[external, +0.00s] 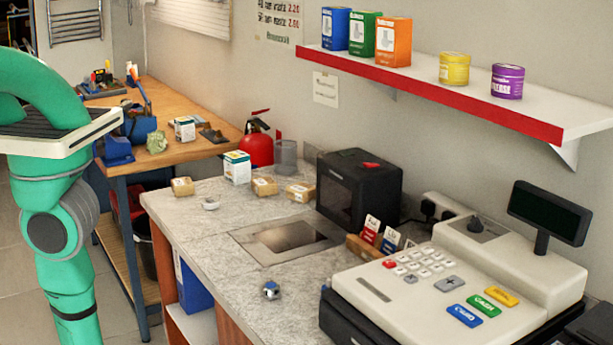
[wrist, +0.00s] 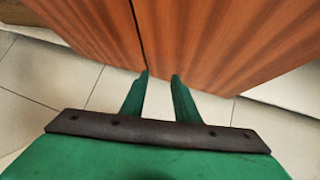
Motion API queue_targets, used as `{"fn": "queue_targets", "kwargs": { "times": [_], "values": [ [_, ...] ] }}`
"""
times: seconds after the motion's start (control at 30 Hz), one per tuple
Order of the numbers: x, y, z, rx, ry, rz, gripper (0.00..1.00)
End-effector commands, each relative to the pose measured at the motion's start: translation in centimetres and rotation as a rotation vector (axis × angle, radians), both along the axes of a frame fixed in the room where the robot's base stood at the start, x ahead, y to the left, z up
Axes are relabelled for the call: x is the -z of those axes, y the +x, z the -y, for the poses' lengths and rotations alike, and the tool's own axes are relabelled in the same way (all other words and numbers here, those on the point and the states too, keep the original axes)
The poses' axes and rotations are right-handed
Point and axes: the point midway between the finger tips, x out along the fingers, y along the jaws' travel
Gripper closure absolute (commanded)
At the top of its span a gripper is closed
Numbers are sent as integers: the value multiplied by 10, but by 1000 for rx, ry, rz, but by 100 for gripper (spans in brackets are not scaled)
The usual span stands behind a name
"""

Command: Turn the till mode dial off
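The cream till (external: 430,285) stands at the right end of the counter. The dial's setting is too small to read. In the wrist view my gripper (wrist: 160,76) has its two green fingers apart with nothing between them. It points down past brown wooden panels (wrist: 210,40) toward the tiled floor. In the external view my arm is at the far left, well away from the till, and my gripper is out of frame.
A dark display (external: 549,212) rises on a post beside the dial. A black box-shaped device (external: 359,190), a card holder (external: 362,246) and a wall socket (external: 440,208) are near the till. A red-edged shelf (external: 450,95) with tins hangs above. The counter's front left (external: 215,235) is mostly clear.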

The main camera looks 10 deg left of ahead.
Motion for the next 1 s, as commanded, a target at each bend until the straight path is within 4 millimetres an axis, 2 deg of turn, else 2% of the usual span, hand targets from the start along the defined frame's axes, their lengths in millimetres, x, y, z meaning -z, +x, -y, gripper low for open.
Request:
{"fn": "queue_targets", "kwargs": {
  "times": [0.03, 0.23, 0.37, 0.4, 0.5, 0.63, 0.77, 0.9, 1.0],
  "values": [
    [13, 9, -27, -6, 45, 14, 72],
    [46, 28, -111, -45, 159, 17, 72],
    [60, 26, -159, -111, 192, -30, 72],
    [64, 22, -173, -146, 192, -57, 72],
    [70, 8, -198, -262, 156, -143, 72],
    [69, -17, -211, -459, 51, -282, 72],
    [55, -39, -205, -719, -121, -441, 72],
    [22, -49, -186, -1057, -388, -611, 72],
    [-14, -40, -171, -1300, -621, -714, 72]
  ]
}}
